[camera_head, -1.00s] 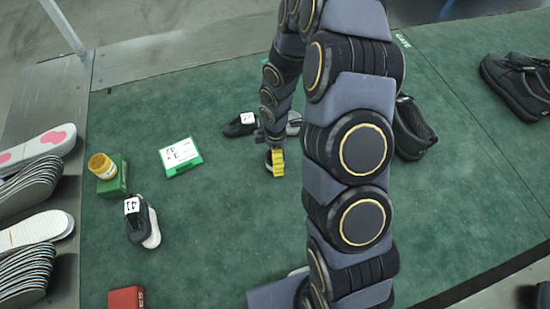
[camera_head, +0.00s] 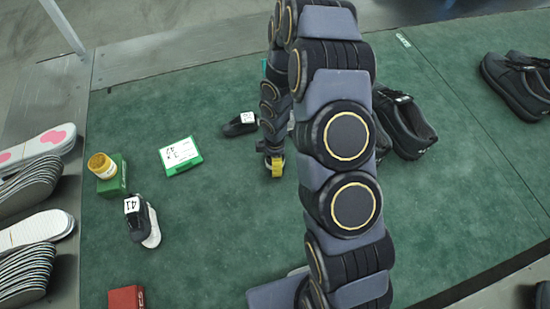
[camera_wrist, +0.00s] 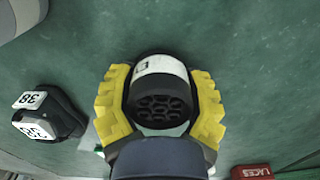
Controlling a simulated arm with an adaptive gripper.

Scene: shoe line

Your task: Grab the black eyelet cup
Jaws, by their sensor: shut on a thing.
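The black eyelet cup (camera_wrist: 160,104) is in the middle of the wrist view, round and dark, with a white label band and a honeycomb pattern of holes facing the camera. My gripper (camera_wrist: 160,100) has its yellow fingers closed around it, one on each side. In the head view my gripper (camera_head: 276,166) is over the middle of the green mat, below my arm. The cup is mostly hidden there by the gripper and arm. I cannot tell whether the cup touches the mat.
A small dark shoe with white labels (camera_wrist: 52,114) lies left in the wrist view. A red laces box (camera_wrist: 250,172) is at lower right. In the head view, a green-edged card (camera_head: 181,155), a shoe marked 41 (camera_head: 137,217) and a yellow jar (camera_head: 102,165) stand left; large black shoes (camera_head: 408,125) stand right.

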